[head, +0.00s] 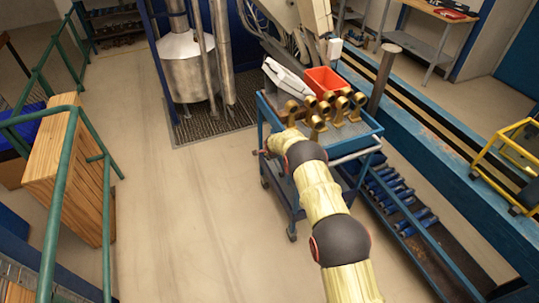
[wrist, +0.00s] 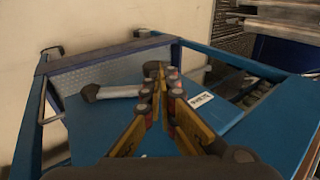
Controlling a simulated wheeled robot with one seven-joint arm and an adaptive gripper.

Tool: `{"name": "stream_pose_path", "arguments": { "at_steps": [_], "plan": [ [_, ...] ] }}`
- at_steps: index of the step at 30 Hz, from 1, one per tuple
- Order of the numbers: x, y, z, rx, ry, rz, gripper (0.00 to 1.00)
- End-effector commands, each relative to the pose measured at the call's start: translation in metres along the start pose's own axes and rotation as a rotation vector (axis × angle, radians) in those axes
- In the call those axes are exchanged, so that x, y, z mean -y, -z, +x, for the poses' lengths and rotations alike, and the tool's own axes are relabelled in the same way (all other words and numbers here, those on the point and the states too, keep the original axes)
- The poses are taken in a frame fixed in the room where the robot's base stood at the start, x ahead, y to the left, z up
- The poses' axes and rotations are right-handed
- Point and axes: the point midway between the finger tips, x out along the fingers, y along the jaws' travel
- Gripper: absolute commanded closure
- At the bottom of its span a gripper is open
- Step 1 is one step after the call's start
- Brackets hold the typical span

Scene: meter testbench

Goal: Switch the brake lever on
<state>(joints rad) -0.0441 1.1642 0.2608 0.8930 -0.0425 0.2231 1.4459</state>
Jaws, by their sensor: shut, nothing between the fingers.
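My gripper (wrist: 155,72) is shut and empty, its two yellow-and-black fingers meeting at the tips in the wrist view. In the head view my arm reaches to the near left side of a blue cart, and the gripper end is small there. In the wrist view the fingers lie over a blue panel, beside a short grey bar with a dark end (wrist: 108,92). I cannot tell whether this bar is the brake lever. Contact between fingertips and bar cannot be made out.
The blue cart (head: 353,134) carries several brass fittings (head: 318,120), a red bin (head: 323,80) and a white box (head: 286,77). A blue rail (head: 440,150) runs along the right. A steel tank (head: 188,72) stands behind. The floor (head: 175,200) left of the cart is clear.

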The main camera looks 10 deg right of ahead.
Motion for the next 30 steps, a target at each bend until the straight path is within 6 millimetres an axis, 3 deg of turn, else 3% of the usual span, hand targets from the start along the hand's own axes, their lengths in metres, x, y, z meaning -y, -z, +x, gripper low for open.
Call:
{"name": "stream_pose_path", "arguments": {
  "at_steps": [12, 30],
  "plan": [
    [0.0, -0.002, 0.014, 0.0, 0.002, 0.0, 1.0],
    [0.0, -0.002, 0.016, 0.0, 0.001, 0.0, 1.0]
  ]
}}
